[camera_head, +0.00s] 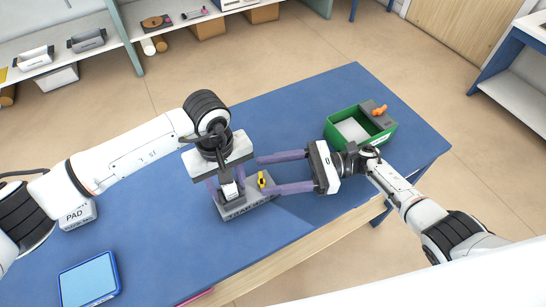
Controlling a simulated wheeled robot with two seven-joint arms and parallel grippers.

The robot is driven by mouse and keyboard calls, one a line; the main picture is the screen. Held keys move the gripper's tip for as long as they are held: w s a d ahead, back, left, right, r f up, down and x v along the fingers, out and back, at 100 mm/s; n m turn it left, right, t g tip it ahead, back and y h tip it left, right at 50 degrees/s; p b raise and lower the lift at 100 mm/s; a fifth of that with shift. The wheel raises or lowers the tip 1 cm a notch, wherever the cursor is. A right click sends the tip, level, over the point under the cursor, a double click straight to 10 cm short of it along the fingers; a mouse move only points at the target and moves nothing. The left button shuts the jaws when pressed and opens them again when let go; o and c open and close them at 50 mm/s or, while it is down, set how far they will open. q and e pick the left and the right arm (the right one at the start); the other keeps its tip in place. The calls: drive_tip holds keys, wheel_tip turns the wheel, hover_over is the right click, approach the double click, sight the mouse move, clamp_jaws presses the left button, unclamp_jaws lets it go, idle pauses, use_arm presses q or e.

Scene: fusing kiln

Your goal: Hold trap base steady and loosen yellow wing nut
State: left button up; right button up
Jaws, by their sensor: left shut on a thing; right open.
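The grey trap base (238,211), with lettering on its front face, sits on the blue table. My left gripper (228,196) comes down from above and is shut on the base, its purple fingers at the block's left part. The small yellow wing nut (262,180) stands upright on the base's right part. My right gripper (272,173) reaches in from the right, open, with one purple finger behind the wing nut and one in front. The fingers look apart from the nut. Part of the base is hidden by my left gripper.
A green bin (333,137) with a grey block and an orange piece (379,111) stands at the table's right. A blue-framed pad (88,280) lies at the front left, and a white box labelled PAD (78,215) sits left. The blue table's (300,95) back middle is clear.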

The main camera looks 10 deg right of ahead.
wheel_tip(320, 180, up, 8)
idle(0.5)
drive_tip(key=shift+s+r, duration=0.1)
